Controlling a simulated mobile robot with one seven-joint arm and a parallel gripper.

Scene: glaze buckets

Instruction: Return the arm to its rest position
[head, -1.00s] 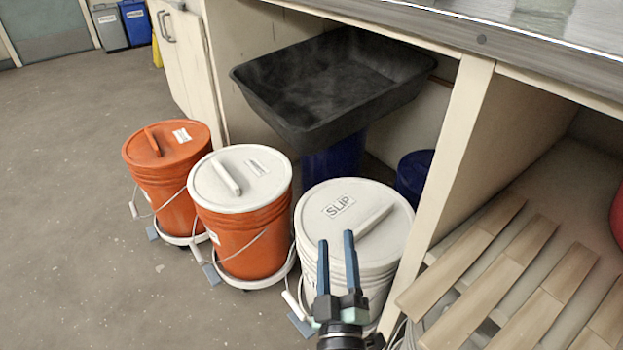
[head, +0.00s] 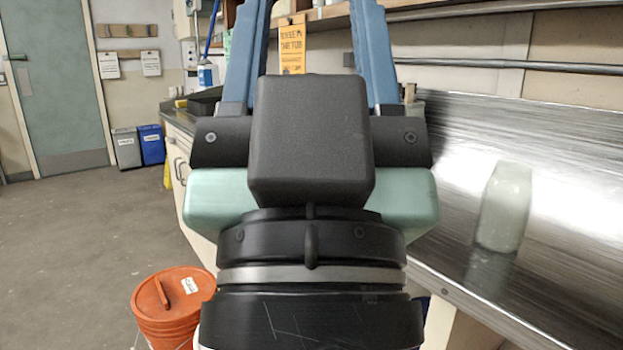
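My gripper (head: 310,45) is raised close in front of the head camera and fills the middle of the view. Its two blue fingers point up and stand wide apart. The fingertips run out past the top edge of the picture. Nothing shows held between the fingers. The black wrist and pale green gripper body hide much of the scene behind them.
An orange bucket (head: 172,307) with an orange lid stands on the floor at the lower left. A steel worktop (head: 530,150) runs along the right. Grey and blue bins (head: 151,144) stand by the door (head: 58,85). The floor at left is clear.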

